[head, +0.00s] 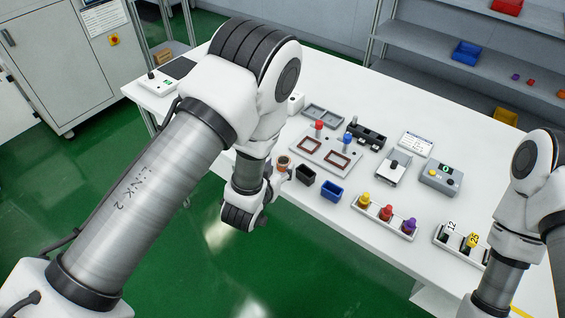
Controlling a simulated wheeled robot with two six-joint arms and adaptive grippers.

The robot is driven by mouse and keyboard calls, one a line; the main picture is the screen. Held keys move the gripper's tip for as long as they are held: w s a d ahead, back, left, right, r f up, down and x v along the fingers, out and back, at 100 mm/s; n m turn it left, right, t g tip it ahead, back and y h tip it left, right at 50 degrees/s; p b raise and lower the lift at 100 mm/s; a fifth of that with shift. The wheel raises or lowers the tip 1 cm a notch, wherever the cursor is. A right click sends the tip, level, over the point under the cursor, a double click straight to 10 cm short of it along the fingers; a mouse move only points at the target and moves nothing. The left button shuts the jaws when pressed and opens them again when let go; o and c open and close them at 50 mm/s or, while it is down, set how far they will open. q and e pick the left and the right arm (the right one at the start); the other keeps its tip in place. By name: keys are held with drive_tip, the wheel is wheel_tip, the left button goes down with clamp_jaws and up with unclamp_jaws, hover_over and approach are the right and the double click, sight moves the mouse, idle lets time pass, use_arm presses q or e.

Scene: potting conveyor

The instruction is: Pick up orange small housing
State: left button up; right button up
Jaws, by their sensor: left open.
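A small orange-brown open-topped piece (283,162), which looks like the orange small housing, is near the front edge of the white table, at the left end of a row with a black housing (305,175) and a blue housing (332,190).
Behind the row lies a grey fixture plate (326,150) with red and blue knobs. A holder with yellow, red and purple pieces (387,214) stands to the right. A grey button box (440,177) is farther back. The table's front edge is close to the housings.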

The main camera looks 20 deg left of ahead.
sight(286, 157)
use_arm(q)
drive_tip(key=shift+w+d, duration=0.15)
drive_tip(key=shift+w, duration=0.2)
drive_tip(key=p+x, duration=0.1)
drive_tip(key=x, duration=0.3)
drive_tip(key=shift+f+p, duration=0.15)
drive_tip(key=shift+p, duration=0.15)
drive_tip(key=shift+w+a+f, duration=0.15)
drive_tip(key=shift+a, duration=0.1)
drive_tip(key=shift+d, duration=0.15)
drive_tip(key=c, duration=0.6)
